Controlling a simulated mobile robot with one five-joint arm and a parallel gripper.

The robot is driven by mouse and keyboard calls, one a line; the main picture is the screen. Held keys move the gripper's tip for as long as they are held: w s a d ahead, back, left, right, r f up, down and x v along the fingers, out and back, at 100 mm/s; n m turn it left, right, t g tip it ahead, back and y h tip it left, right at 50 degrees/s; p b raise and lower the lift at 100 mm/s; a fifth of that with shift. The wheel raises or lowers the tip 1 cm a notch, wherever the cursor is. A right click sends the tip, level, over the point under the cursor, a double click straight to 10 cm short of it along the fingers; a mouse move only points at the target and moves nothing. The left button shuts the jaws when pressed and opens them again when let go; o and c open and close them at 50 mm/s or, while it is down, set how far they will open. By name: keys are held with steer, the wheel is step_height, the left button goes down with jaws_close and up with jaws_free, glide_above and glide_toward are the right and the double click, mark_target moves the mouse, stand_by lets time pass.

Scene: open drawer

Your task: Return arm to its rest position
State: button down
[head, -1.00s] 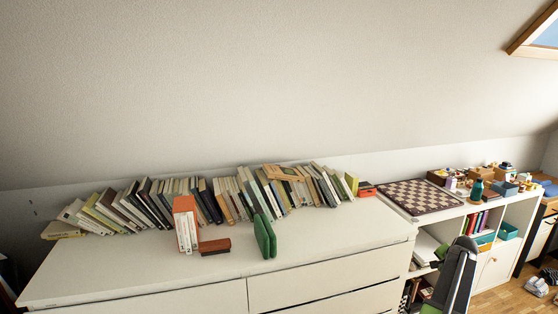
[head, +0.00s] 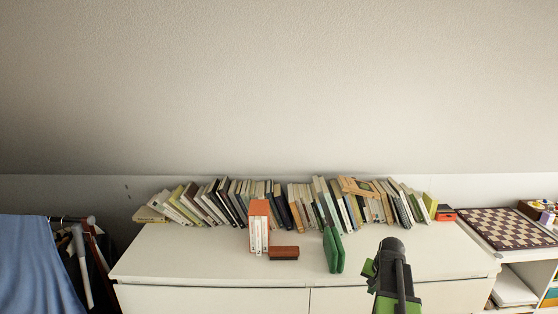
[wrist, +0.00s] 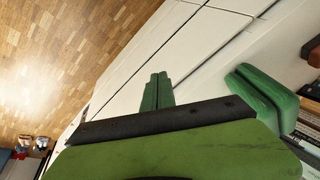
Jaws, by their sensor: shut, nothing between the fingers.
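My arm (head: 393,280), dark with green parts, rises at the lower right of the head view, in front of the white dresser. Its fingertips cannot be made out there. In the wrist view my gripper (wrist: 157,92) shows two green fingers close together, shut and empty. They appear in front of the dresser's pale surfaces and touch nothing that I can see. The white dresser (head: 200,265) spans the lower middle of the head view. Its drawer fronts (head: 215,300) are cut off by the bottom edge.
A long row of leaning books (head: 290,205) lines the back of the dresser top. An orange box (head: 259,222), a brown block (head: 284,253) and a green upright case (head: 333,250) stand ahead of it. A chessboard (head: 505,228) is at right, blue cloth (head: 38,265) at left.

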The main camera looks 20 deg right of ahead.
steer(key=s+a+r+n+g+p, duration=0.1)
steer(key=a+n, duration=0.2)
steer(key=a, duration=0.9)
steer(key=s+a+r+n+g+p, duration=0.1)
steer(key=s+a+n+p, duration=0.1)
steer(key=a, duration=1.1)
steer(key=s+a+r+n+g+y+p, duration=0.1)
steer(key=a+n, duration=0.3)
steer(key=a, duration=0.9)
steer(key=shift+s+a+r+n, duration=0.25)
steer(key=shift+s+r+n, duration=0.1)
steer(key=shift+r, duration=0.25)
